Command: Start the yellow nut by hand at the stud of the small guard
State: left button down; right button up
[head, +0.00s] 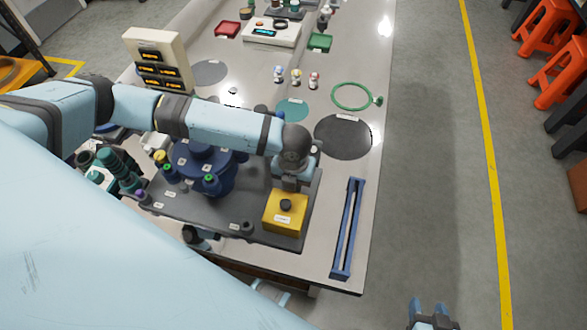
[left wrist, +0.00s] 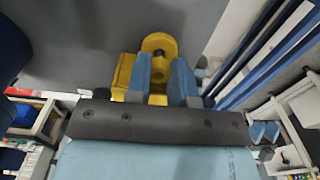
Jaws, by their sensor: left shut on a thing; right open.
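A yellow block (head: 278,224), apparently the small guard, sits at the right end of the dark base plate, with a dark round knob-like part on top and a white label. I cannot read the label or make out the stud in the head view. My left gripper (left wrist: 158,85) is shut on a yellow piece with a round, holed head (left wrist: 158,42), seemingly the yellow nut; the yellow block (left wrist: 123,76) shows beside it. I cannot tell whether the nut touches the stud. In the head view the left gripper is at the block's far side. My right gripper (head: 430,310) is open and empty, off the table.
A dark blue round fixture (head: 203,170) with colored caps stands left of the block on the base plate (head: 190,207). A long blue rail frame (head: 348,228) lies right. A black disc (head: 343,137) and green ring (head: 352,96) lie farther back.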

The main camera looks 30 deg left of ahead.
pick_arm(q)
jog(key=shift+p, duration=0.55)
dwell(0.4)
jog(key=shift+f, duration=0.4)
dwell(0.7)
jog(key=shift+p, duration=0.35)
dwell(0.9)
jog(key=shift+m+p, duration=0.35)
jog(key=shift+m, duration=0.35)
jog(key=shift+d+f+m+p, duration=0.15)
jog(key=shift+m+p, duration=0.15)
jog(key=shift+m, duration=1)
